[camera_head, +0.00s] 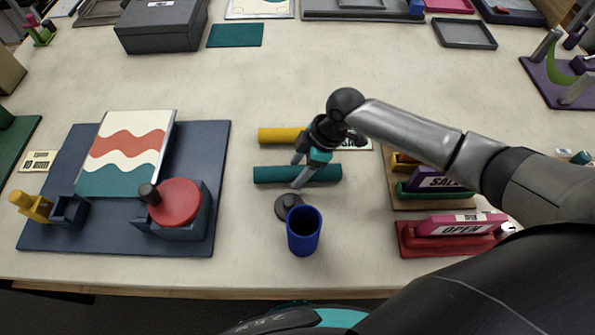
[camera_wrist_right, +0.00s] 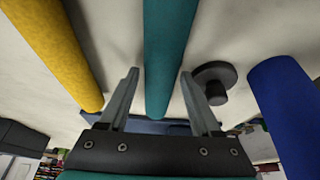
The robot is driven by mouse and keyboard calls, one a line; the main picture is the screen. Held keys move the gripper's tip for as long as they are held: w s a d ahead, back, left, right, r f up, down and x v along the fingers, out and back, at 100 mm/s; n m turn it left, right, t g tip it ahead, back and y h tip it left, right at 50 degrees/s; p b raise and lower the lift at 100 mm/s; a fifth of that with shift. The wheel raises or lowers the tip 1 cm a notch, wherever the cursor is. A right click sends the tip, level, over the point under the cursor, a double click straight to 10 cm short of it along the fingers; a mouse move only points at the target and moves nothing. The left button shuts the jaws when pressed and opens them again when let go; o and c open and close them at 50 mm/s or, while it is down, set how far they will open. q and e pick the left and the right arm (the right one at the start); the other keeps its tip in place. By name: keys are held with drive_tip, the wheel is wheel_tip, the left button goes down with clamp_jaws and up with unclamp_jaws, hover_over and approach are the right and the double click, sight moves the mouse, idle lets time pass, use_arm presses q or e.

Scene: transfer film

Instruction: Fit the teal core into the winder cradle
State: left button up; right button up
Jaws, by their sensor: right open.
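The teal core (camera_head: 270,174) lies lengthwise left to right on the table, right of the blue board. My right gripper (camera_head: 297,173) is open over its middle, one finger on the far side and one on the near side. In the wrist view the teal core (camera_wrist_right: 168,55) runs between the two open fingers (camera_wrist_right: 158,74); whether they touch it is unclear. The winder on the blue board has a navy bracket with a yellow knob (camera_head: 35,207) and a navy bracket (camera_head: 188,225) under a red crank disc (camera_head: 178,203). The space between these brackets is empty. My left gripper is not in view.
A yellow core (camera_head: 275,135) lies just behind the teal one. Red OPEN sign holder (camera_head: 410,240) stands right. A wavy-striped panel (camera_head: 125,150) rises on the blue board (camera_head: 110,238).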

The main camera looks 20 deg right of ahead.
clamp_jaws()
idle(0.5)
